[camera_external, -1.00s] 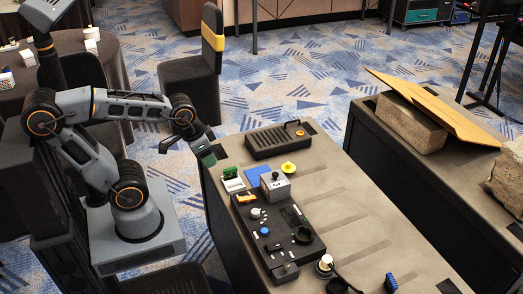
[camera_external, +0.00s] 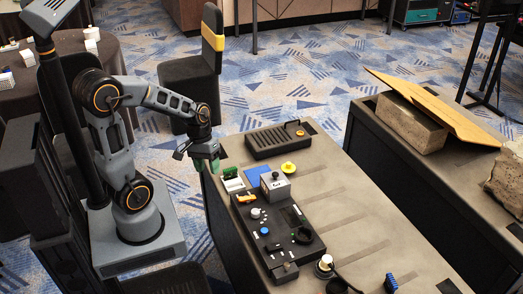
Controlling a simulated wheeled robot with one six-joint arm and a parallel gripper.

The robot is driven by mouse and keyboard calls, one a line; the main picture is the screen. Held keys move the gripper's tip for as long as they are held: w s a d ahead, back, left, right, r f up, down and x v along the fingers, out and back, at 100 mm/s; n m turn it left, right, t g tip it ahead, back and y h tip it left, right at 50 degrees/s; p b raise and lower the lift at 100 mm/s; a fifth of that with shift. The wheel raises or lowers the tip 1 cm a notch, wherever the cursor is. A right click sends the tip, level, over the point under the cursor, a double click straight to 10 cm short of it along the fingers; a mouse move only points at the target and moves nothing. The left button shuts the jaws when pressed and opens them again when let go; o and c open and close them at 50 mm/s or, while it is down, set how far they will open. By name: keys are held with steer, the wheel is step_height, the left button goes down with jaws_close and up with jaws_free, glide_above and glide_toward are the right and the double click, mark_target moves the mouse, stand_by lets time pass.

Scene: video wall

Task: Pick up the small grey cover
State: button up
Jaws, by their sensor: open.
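A small grey box-shaped piece (camera_external: 275,188) with a dark knob on top stands on the grey table, at the upper end of the black control panel. It is the best match for the small grey cover, though I cannot be sure. My gripper (camera_external: 206,164) is open and points down at the table's far-left corner, to the left of and above the grey piece in the picture. A clear gap lies between them. Nothing shows between the fingers, whose tips look green.
The table (camera_external: 345,205) also holds a black panel (camera_external: 280,238), a black slotted box (camera_external: 277,141), a blue pad (camera_external: 258,174), a yellow knob (camera_external: 289,168), a green part (camera_external: 230,173) and a blue brush (camera_external: 390,282). The table's right side is mostly clear.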

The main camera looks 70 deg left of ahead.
step_height(320, 180, down, 3)
steer(key=w+a+n+h, duration=0.1)
steer(key=n+h, duration=0.2)
steer(key=n, duration=0.1)
steer(key=n+t+h, duration=0.3)
steer(key=n+t, duration=0.6)
steer(key=n, duration=0.6)
glide_toward(274, 173)
steer(key=x, duration=0.9)
jaws_close()
